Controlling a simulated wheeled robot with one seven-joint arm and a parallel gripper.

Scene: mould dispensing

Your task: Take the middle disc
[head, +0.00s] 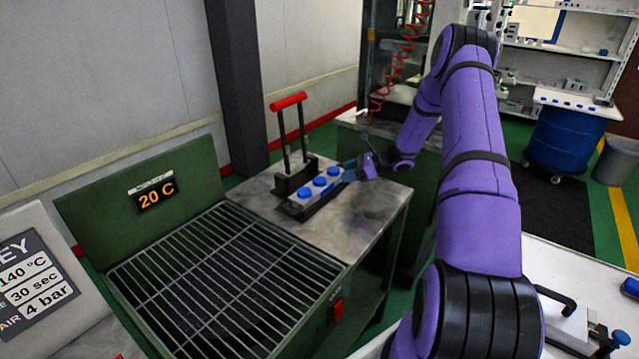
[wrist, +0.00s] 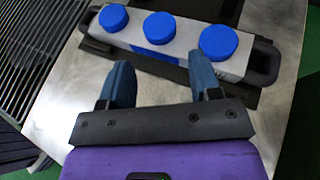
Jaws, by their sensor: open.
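Three blue discs sit in a row on a grey metal mould block. The middle disc (wrist: 160,28) lies between the left disc (wrist: 114,18) and the right disc (wrist: 218,42) in the wrist view. The middle disc also shows in the head view (head: 319,181). The mould block (wrist: 185,35) has a dark handle at each end and stands on a metal table. My gripper (wrist: 162,75) is open and empty. Its two blue fingers point at the near side of the block, one on either side of the middle disc's line, apart from the disc. In the head view my gripper (head: 352,168) is partly hidden and small.
A lever press with a red handle (head: 288,101) stands behind the block. A barred grill (head: 210,275) with a 20 C display (head: 157,195) is at the left. The tabletop (head: 365,215) is clear in front of the block.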

